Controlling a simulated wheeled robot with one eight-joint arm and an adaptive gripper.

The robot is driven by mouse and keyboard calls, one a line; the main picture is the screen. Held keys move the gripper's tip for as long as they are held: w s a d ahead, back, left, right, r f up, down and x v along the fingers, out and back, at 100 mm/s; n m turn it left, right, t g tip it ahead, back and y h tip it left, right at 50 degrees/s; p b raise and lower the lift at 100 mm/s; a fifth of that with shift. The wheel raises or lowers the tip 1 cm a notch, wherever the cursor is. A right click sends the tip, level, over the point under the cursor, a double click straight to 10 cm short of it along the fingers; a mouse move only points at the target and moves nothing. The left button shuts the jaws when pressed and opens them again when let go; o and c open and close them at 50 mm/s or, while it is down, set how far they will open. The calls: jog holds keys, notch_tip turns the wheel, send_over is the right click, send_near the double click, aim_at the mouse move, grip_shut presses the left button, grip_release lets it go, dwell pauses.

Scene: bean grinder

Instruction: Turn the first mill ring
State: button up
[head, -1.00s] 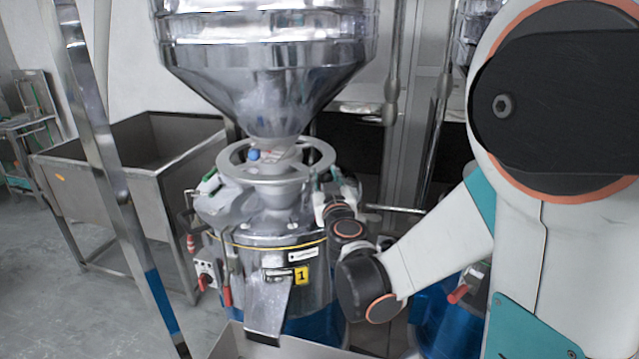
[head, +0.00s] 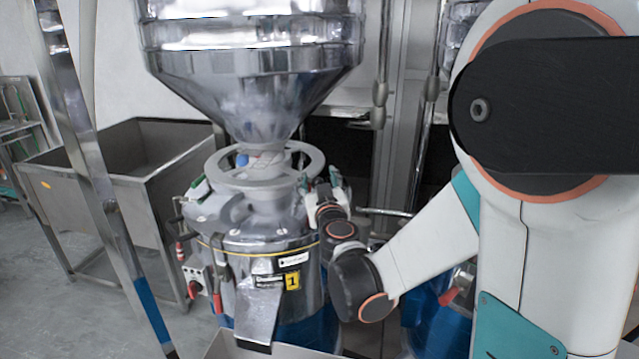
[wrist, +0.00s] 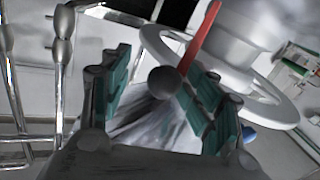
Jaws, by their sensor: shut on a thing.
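The first mill, marked with a yellow "1" label (head: 293,282), stands in the middle of the head view. Its pale grey ring (head: 314,160) lies around the neck under the hopper, and its curved rim fills the upper right of the wrist view (wrist: 272,112). My gripper (head: 322,186) is at the right side of the ring. In the wrist view, its teal-padded fingers (wrist: 160,70) are around a dark round knob (wrist: 163,82), shut on it. A red lever (wrist: 201,36) shows just beyond the knob.
The steel hopper (head: 250,80) hangs over the ring. A steel bin (head: 90,180) stands at the left, behind a slanted steel post (head: 95,170). Another blue machine (head: 430,320) is at the right, behind my arm. Open floor shows at lower left.

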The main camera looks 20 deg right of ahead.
jog(key=shift+s+f, duration=0.1)
jog(key=shift+s, duration=0.1)
jog(key=v, duration=1.1)
jog(key=shift+s+a, duration=0.15)
jog(key=shift+s, duration=0.2)
